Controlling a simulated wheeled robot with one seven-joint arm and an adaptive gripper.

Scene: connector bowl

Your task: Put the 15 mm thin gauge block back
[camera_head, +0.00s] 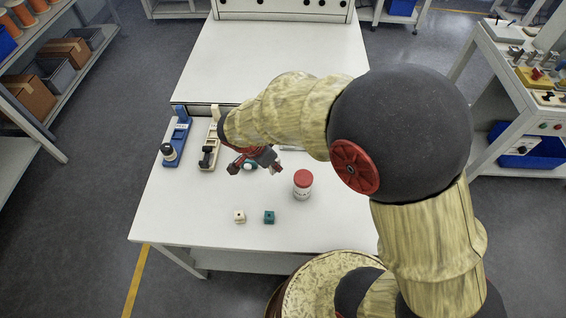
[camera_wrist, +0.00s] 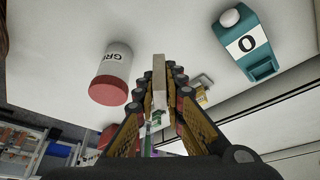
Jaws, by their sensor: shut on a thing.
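My gripper (camera_head: 252,165) is over the white table, left of the red-lidded jar. In the wrist view its fingers are shut on a narrow pale grey block (camera_wrist: 159,70), which I take to be the 15 mm thin gauge block. The block sticks out past the fingertips. In the head view my gripper and arm hide it. No size marking on it can be read, and no slot for it can be made out. Something green and white (camera_wrist: 150,138) shows partly behind the fingers, too covered to name.
The jar (camera_head: 303,185) stands right of my gripper. A blue fixture (camera_head: 178,135) and a beige fixture (camera_head: 209,155) stand at left. A teal piece marked 0 (camera_wrist: 246,45) shows in the wrist view.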

